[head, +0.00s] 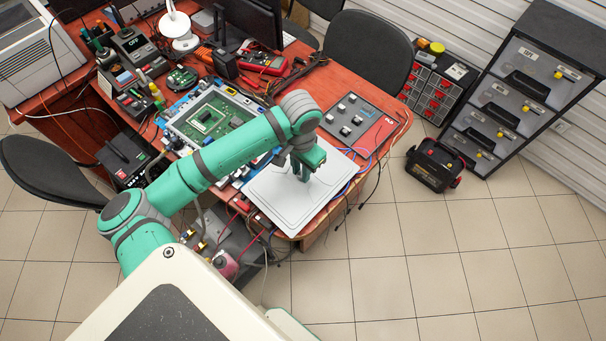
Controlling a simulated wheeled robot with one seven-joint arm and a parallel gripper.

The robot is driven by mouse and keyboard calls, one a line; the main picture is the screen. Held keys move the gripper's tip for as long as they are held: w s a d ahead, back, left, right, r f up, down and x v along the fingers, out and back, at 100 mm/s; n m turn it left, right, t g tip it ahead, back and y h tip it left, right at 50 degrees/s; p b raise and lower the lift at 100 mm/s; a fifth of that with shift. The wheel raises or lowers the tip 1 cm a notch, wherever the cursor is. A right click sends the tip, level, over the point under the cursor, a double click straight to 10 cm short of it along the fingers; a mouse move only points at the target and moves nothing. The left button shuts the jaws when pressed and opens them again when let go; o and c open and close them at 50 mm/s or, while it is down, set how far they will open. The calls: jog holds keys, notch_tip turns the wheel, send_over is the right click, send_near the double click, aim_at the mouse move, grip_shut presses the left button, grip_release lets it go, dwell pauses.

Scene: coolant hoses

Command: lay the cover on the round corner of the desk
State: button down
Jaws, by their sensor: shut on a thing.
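The cover (285,207) is a flat, pale grey square panel with rounded corners. It lies over the near corner of the red-brown desk (358,93), and its near edge reaches to about the desk's edge. My gripper (304,176) is above the cover's far part, pointing down, shut on the cover. My green arm comes from the lower left and hides part of the desk. The fingertips are small and dark here, and the exact grip point is hard to see. I cannot tell whether the cover rests fully on the desk or is slightly raised.
A circuit board in a frame (208,118) lies left of the cover. A grey panel with knobs (352,118) lies behind it, with loose cables at right. Black chairs (368,52) stand around. A drawer cabinet (520,90) and a black battery box (434,165) stand right. The floor in front is clear.

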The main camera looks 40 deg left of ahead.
jog(key=shift+w+f, duration=0.35)
jog(key=shift+f, duration=0.75)
jog(key=shift+w+f, duration=0.1)
jog(key=shift+f, duration=0.8)
jog(key=shift+f, duration=0.15)
jog(key=c, duration=1.5)
grip_release()
jog(key=shift+c, duration=0.2)
